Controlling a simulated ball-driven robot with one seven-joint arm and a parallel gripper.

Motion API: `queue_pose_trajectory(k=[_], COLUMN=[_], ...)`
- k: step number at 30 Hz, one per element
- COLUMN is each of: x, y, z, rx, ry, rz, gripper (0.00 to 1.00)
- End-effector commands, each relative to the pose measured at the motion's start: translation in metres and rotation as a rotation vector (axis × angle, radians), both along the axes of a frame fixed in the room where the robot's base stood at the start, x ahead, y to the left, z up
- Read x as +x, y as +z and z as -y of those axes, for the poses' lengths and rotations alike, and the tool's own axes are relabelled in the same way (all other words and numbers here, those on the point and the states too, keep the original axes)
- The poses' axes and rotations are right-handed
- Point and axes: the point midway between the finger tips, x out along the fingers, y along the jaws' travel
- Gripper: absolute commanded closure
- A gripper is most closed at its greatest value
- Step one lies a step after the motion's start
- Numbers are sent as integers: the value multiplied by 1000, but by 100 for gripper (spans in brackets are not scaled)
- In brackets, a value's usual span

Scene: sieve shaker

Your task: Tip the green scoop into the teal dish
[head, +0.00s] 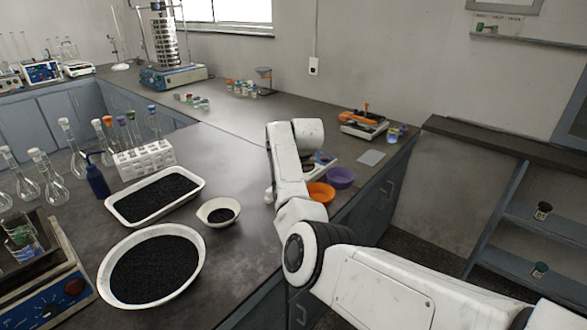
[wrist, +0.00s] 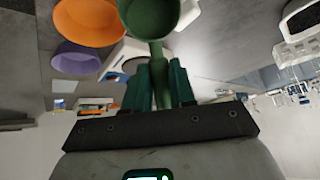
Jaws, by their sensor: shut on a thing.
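In the wrist view, the green scoop (wrist: 150,18) is at the top edge, partly cut off, with its handle (wrist: 160,75) running down between my fingers. My gripper (wrist: 160,80) is shut on that handle. The scoop's bowl shows a darker green inside; I cannot make out any contents. I cannot pick out a teal dish in either view; my arm may hide it in the head view. In the head view my arm covers the part of the bench where the gripper is, so the scoop does not show clearly there.
An orange bowl (head: 320,193) and a purple bowl (head: 341,177) stand beside my arm near the bench edge. A white tray (head: 113,207), a large round white dish (head: 199,262) and a small white bowl (head: 208,224) hold black grains. Bare bench lies right of the small bowl.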

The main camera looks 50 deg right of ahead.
Motion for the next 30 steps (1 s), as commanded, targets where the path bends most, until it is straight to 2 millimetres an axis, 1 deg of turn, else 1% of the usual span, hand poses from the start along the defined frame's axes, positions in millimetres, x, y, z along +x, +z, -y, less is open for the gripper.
queue_pose_trajectory(k=[4, 5, 10, 19, 25, 30], x=[4, 6, 9, 20, 21, 17], y=[-3, -7, -8, -8, -8, -8], z=[6, 6, 11, 10, 12, 15], rx=[59, 70, 125, 159, 178, 191], ry=[0, 1, 0, 12, 12, 6], rz=[-54, -62, -113, -133, -152, -171], gripper=[100, 100, 100, 100, 100, 100])
